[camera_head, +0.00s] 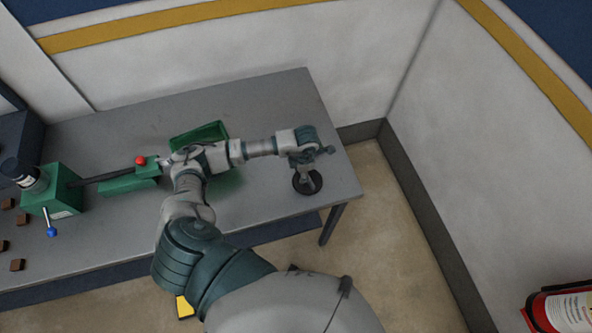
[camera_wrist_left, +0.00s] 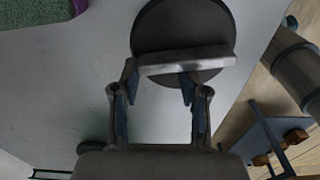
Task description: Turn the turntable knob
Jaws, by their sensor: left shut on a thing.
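The turntable knob (camera_head: 299,187) is a dark round disc with a pale bar across it, near the right end of the grey table. In the left wrist view the knob (camera_wrist_left: 185,25) fills the top middle, its grey bar lying across the disc. My left gripper (camera_head: 304,164) is over the knob in the head view, partly hiding it. In the wrist view the left gripper (camera_wrist_left: 158,78) has its two fingers at the bar, shut on the knob with a gap between them. My right gripper is in neither view.
The grey table (camera_head: 110,245) carries a green press-like machine (camera_head: 52,190) with a blue-tipped lever, a red button (camera_head: 141,160), a green tray (camera_head: 200,133) and several brown blocks (camera_head: 17,265). A fire extinguisher (camera_head: 562,308) stands at lower right. Walls close off the back and right.

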